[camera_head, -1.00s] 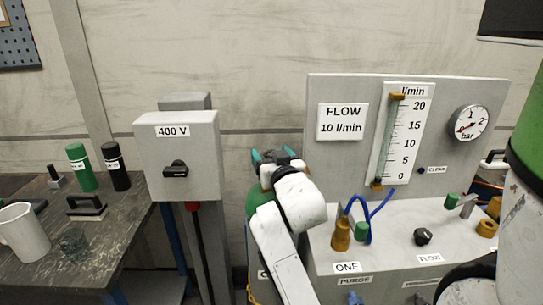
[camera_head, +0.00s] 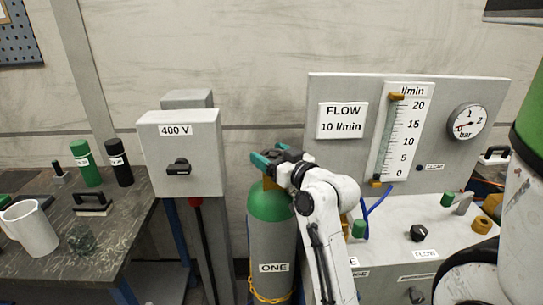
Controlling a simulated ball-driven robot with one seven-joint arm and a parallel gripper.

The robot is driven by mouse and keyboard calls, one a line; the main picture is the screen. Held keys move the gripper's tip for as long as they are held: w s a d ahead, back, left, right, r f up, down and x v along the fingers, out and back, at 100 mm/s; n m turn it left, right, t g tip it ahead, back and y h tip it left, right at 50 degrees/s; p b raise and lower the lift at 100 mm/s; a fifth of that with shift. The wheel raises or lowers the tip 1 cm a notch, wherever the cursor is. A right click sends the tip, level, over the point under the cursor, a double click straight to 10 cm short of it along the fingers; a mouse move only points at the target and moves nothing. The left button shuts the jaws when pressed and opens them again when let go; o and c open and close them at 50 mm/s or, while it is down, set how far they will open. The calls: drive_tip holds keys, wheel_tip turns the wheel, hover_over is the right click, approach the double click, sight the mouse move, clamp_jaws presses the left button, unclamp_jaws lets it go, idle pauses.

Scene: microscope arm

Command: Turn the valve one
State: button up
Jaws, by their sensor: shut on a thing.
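The gas cylinder labelled ONE (camera_head: 271,235) stands upright at the centre, grey with a green shoulder and a yellow chain low around it. A brass neck (camera_head: 269,184) shows on its top. My gripper (camera_head: 272,159), with teal fingers, is shut on valve one at the top of this cylinder. The fingers and wrist hide the valve handle. My white arm reaches up from the lower right and covers part of the cylinder's right side.
A grey 400 V box (camera_head: 180,150) with a black knob stands left of the cylinder. A flow panel (camera_head: 340,165) with scale and dial gauge (camera_head: 467,123) stands to the right. A dark bench (camera_head: 100,245) with a white cup (camera_head: 30,230) is at far left.

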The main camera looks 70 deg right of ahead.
drive_tip(key=shift+r+n+t+y, duration=0.2)
drive_tip(key=shift+n+t+y, duration=0.1)
drive_tip(key=shift+n+y, duration=0.15)
drive_tip(key=o, duration=1.1)
drive_tip(key=shift+c, duration=0.2)
drive_tip(key=shift+f, duration=0.1)
drive_tip(key=shift+s+a+b, duration=0.15)
drive_tip(key=shift+b, duration=0.15)
drive_tip(key=p+v, duration=0.4)
drive_tip(key=v, duration=0.6)
drive_tip(key=shift+s, duration=0.2)
